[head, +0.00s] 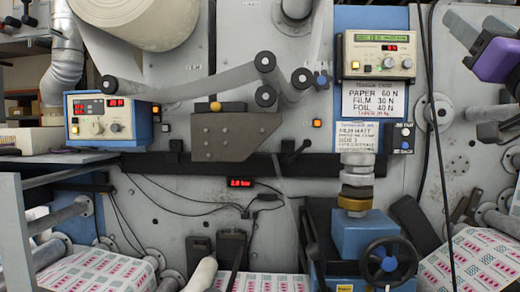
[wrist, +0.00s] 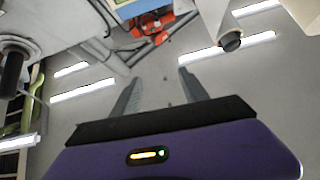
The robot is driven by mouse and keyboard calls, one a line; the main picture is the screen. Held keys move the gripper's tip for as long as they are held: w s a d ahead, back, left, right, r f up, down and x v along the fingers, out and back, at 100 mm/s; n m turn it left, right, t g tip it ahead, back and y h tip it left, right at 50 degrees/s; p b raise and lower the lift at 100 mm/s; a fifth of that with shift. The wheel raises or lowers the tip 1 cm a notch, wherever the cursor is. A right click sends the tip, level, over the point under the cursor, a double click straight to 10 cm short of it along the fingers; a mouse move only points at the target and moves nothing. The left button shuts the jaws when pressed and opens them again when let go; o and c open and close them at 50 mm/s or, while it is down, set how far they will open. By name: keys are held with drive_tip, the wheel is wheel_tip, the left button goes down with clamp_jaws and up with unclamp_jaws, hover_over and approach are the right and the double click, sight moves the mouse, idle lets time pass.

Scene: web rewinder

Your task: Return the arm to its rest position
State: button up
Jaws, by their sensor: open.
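My gripper (head: 487,122) is raised at the upper right edge of the head view, beside the machine front. Its purple body and dark fingers show there, partly cut off by the picture edge. In the wrist view my gripper (wrist: 159,75) has its two grey fingers spread apart with nothing between them. The fingers appear clear of any surface. Most of the rest of my arm is out of view.
The rewinder panel carries a web roll (head: 140,15), a tension controller (head: 377,55), a supply unit (head: 108,118) and a black handwheel (head: 388,262). Printed webs (head: 88,270) lie low down. A black cable (head: 430,120) hangs left of my gripper. The wrist view shows an orange object (wrist: 150,50).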

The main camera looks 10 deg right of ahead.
drive_tip(key=s+a+f+g, duration=0.1)
drive_tip(key=a+f, duration=0.2)
drive_tip(key=f, duration=1.1)
drive_tip(key=s+a+f+y, duration=0.1)
drive_tip(key=a+f, duration=0.1)
drive_tip(key=f, duration=1.2)
drive_tip(key=s+a+f+g, duration=0.1)
drive_tip(key=a+f, duration=0.2)
drive_tip(key=f, duration=1.1)
drive_tip(key=s+a+f+n+g+y, duration=0.1)
drive_tip(key=s+a+f+g+y, duration=0.1)
drive_tip(key=s+f, duration=0.7)
drive_tip(key=s+a+f+n+g+y+b, duration=0.1)
drive_tip(key=s+a+f+n+g+y, duration=0.1)
drive_tip(key=s+a+f, duration=0.4)
drive_tip(key=s+a+f+n+g+y, duration=0.1)
drive_tip(key=s+a+f+g, duration=0.3)
drive_tip(key=s+f, duration=0.8)
drive_tip(key=shift+s+a+n+g+y+b, duration=0.3)
drive_tip(key=shift+s+y, duration=0.25)
drive_tip(key=shift+y, duration=0.35)
